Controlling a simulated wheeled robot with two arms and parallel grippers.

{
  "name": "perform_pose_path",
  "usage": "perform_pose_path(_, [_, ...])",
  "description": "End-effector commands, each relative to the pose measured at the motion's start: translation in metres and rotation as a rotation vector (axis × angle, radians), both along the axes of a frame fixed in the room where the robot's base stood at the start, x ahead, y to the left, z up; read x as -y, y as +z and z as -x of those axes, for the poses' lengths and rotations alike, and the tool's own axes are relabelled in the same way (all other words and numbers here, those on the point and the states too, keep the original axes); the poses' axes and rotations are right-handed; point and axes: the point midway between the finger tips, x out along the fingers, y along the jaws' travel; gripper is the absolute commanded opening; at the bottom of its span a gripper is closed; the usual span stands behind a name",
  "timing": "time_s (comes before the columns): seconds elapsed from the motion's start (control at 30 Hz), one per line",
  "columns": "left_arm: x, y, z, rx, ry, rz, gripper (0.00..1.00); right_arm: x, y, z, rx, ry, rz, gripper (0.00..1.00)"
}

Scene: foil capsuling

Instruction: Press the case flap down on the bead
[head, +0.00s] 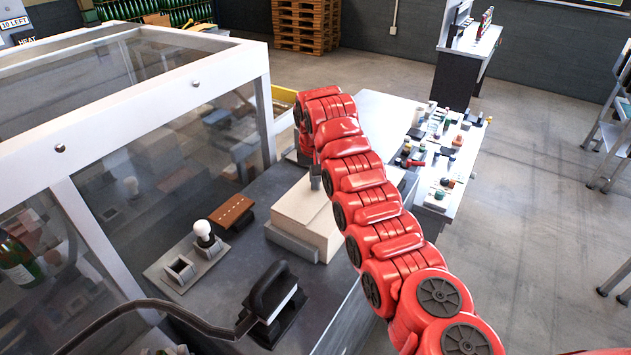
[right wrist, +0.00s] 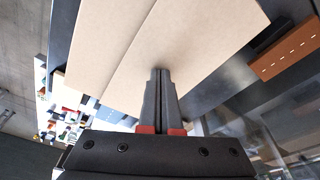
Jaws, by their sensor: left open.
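The pale cardboard case (head: 305,212) sits on the dark bench in front of my right arm. In the right wrist view its top shows as two tan panels, a right one (right wrist: 205,40) and a left one (right wrist: 110,55), meeting along a slanting line. My right gripper (head: 316,178) points down at the case top. In the right wrist view its fingers (right wrist: 160,75) are together, with their tips at the cardboard near that line; nothing shows between them. I cannot tell how firmly they touch. No bead is visible. My left gripper is not in view.
A black-handled tool (head: 272,295) with a cable stands at the bench front. A white ball on a stand (head: 203,231) and a brown perforated block (head: 232,212) are left of the case. A clear-walled enclosure (head: 180,100) fills the left. Small items crowd the right bench (head: 440,160).

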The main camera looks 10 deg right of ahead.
Motion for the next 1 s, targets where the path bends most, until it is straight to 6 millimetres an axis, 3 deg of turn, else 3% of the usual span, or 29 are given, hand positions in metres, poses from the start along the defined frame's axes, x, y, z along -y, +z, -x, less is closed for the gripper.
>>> perform_pose_path(0.37, [0.000, 0.001, 0.000, 0.000, 0.000, 0.000, 0.50, 0.000, 0.007, 0.000, 0.000, 0.000, 0.001, 0.00])
perform_pose_path(1.0, [0.000, 0.023, 0.000, 0.000, 0.000, 0.000, 0.50, 0.000, 0.080, 0.000, 0.000, 0.000, 0.000, 0.00])
